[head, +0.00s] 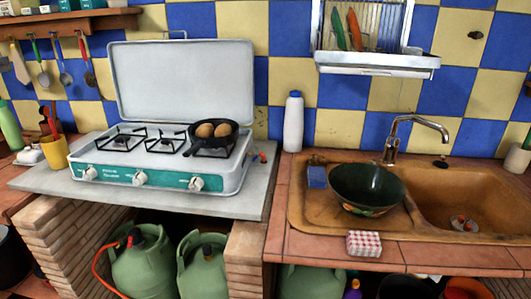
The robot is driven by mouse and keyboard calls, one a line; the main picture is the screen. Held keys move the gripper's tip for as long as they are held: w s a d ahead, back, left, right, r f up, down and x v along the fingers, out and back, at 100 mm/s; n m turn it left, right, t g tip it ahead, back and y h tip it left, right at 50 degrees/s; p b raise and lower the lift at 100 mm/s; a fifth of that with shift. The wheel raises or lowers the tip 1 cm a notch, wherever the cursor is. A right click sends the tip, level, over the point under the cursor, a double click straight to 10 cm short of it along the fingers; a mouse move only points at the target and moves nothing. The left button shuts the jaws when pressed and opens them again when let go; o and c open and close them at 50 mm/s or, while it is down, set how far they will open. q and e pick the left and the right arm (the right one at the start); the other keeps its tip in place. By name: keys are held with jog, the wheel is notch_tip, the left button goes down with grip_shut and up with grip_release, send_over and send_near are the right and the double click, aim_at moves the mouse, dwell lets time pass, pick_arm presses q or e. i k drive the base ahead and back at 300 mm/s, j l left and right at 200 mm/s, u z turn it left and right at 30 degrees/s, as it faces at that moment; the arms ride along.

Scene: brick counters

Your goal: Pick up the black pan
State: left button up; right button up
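The black pan (202,144) sits on the right burner of the white gas stove (165,160). Two brown, round, egg-like or potato-like items (214,130) lie in it. Its handle is hard to make out at this size. Neither of my grippers shows in the head view.
The stove's lid (182,75) stands raised behind the burners. A white bottle (293,122) stands right of the stove. A yellow cup of utensils (55,153) stands at the left.

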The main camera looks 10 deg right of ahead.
aim_at(211, 142)
jog(key=i+j+u, duration=0.3)
jog(key=i+j, duration=0.2)
jog(key=i+j+u, duration=0.3)
jog(key=i+j, duration=0.2)
